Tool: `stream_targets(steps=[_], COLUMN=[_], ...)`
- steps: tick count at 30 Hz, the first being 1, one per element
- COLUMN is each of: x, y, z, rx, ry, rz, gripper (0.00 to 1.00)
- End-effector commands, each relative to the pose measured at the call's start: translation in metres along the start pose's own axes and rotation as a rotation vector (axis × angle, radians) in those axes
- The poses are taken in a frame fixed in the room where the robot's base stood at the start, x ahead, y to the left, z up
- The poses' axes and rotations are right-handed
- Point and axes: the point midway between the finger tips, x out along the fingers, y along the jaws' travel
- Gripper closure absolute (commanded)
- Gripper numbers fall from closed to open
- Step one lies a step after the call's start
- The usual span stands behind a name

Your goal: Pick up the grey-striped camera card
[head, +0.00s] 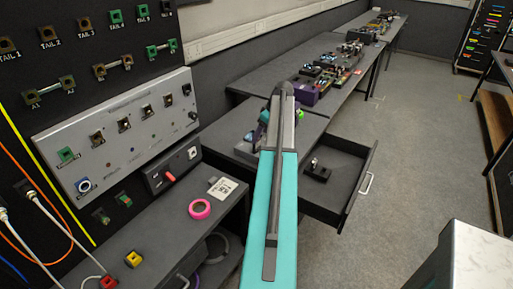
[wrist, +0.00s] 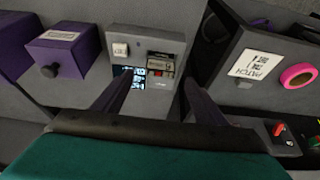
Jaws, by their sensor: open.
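In the wrist view, a grey device (wrist: 118,34) with a small lit screen (wrist: 128,77) lies ahead of my gripper. A recess in it holds small cards (wrist: 160,66) with pale, red and green parts. I cannot make out which of them is the grey-striped camera card. My gripper (wrist: 158,92) is open, with its two dark fingers apart on either side of the screen and recess. Nothing shows held between them. In the head view my arm hides most of the gripper and the device.
Purple boxes (wrist: 62,55) with dark knobs stand left of the device. A white label (head: 222,188) and pink tape roll (head: 200,209) lie on the near bench. An open drawer (head: 340,170) juts out right of my arm. The floor (head: 410,150) beyond is clear.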

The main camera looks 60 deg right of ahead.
Motion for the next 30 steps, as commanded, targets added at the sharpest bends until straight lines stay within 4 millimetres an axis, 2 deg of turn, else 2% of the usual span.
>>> stream_targets(steps=[17,30], x=[0.007,0.045], y=[-0.001,-0.001], z=[-0.001,0.000], rx=[-0.002,-0.002], ry=[0.000,-0.001], rz=[-0.001,-0.003], gripper=[0.34,0.34])
